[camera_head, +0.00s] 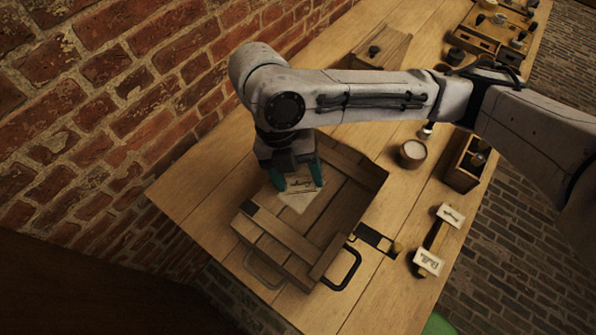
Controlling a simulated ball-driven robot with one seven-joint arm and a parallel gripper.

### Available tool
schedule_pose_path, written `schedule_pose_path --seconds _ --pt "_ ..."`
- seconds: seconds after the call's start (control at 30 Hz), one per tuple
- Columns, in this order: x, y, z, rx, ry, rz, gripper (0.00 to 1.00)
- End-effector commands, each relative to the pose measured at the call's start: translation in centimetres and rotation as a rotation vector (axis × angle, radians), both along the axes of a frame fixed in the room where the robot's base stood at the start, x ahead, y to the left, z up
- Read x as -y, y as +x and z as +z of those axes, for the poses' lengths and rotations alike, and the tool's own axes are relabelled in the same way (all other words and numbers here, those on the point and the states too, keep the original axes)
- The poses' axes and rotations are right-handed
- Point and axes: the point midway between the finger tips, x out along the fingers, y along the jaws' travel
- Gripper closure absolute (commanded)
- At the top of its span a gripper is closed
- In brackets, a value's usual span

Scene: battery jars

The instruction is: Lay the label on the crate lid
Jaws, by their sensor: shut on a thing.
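The wooden crate (268,232) stands on the workbench below my arm, its plank lid facing up. My gripper (294,187), with teal fingers, points down over the far left part of the lid. It is shut on the label (300,187), a small cream card with dark writing. The label shows between the fingers, close above or touching the lid; I cannot tell which. A paler patch (297,203) shows on the lid just below the label. The gripper body hides the lid's far left corner.
A brick wall (150,110) runs along the left of the workbench (195,205). A knobbed wooden block (382,50) stands behind.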

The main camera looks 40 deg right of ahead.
Motion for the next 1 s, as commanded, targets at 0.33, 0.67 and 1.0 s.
schedule_pose_path --seconds 0.33,0.67,1.0 --pt "0.0 -0.06 -0.26 -0.003 -0.001 -0.002 0.28" --pt "-0.12 -0.04 -0.38 -0.004 0.001 -0.003 0.07" --pt "-0.2 0.03 -0.3 -0.004 0.003 -0.002 0.07"
